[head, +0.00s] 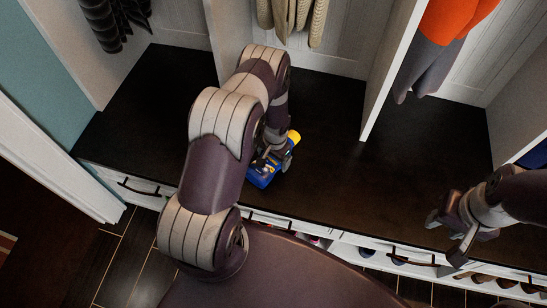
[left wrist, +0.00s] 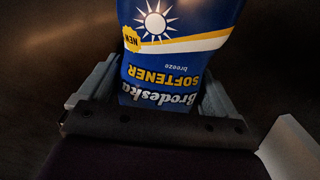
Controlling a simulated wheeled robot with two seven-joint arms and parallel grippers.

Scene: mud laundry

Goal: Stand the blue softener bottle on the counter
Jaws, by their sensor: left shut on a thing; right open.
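The blue softener bottle (head: 262,175) has a yellow cap and shows low in the middle of the head view, over the dark counter (head: 330,185) near its front edge. My left gripper (head: 273,157) is shut on the bottle and partly covers it. The cap points up and right in the head view; I cannot tell whether the base touches the counter. In the left wrist view the bottle's label (left wrist: 165,65) reads upside down between the fingers. My right gripper (head: 446,240) is open and empty, at the counter's front edge on the right.
White dividers (head: 390,75) split the space behind the counter. Drawers and a shoe shelf (head: 400,262) lie below the front edge. The counter is bare on both sides of the bottle.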

